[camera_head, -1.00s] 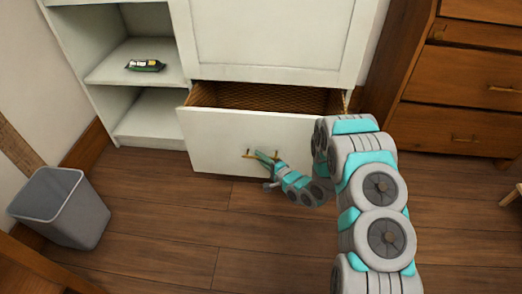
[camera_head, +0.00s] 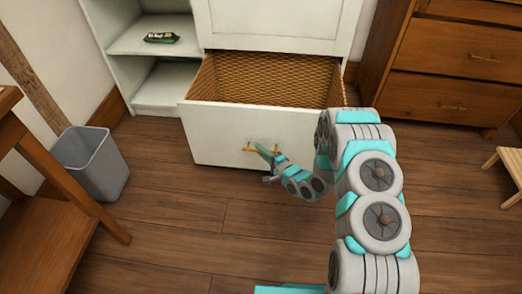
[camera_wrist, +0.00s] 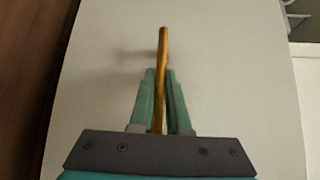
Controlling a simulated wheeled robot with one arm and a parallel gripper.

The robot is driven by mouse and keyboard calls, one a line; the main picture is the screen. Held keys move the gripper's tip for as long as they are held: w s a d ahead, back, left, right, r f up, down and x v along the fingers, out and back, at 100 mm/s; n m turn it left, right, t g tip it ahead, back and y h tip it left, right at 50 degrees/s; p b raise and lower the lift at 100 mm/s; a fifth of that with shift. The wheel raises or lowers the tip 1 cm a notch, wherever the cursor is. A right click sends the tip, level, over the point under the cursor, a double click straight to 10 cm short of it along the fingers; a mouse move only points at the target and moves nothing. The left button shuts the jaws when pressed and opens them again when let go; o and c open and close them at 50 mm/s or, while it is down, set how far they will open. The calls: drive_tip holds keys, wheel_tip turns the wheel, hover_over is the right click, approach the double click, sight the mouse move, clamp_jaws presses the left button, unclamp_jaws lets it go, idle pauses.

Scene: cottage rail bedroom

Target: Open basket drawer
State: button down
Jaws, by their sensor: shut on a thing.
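The basket drawer (camera_head: 228,132) is a white-fronted drawer low in the white cabinet. It is pulled well out, and its woven tan inside shows empty in the head view. Its brass bar handle (camera_head: 250,148) sits on the front. My gripper (camera_head: 268,153) is at the handle. In the wrist view, my gripper (camera_wrist: 160,100) has its two teal fingers on either side of the brass handle (camera_wrist: 163,55), shut on it. The drawer front (camera_wrist: 225,75) fills most of that view.
A shelf (camera_head: 150,47) at left holds a small dark packet (camera_head: 161,38). A grey bin (camera_head: 92,165) and a wooden table (camera_head: 45,225) stand at left. A brown dresser (camera_head: 455,65) is at right, with a small stool (camera_head: 505,170). The floor before the drawer is clear.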

drive_tip(key=c, duration=0.9)
unclamp_jaws()
drive_tip(key=v, duration=0.7)
drive_tip(key=shift+s+d+b, duration=0.25)
drive_tip(key=shift+d+b, duration=0.05)
drive_tip(key=shift+b, duration=0.05)
drive_tip(key=shift+s, duration=0.1)
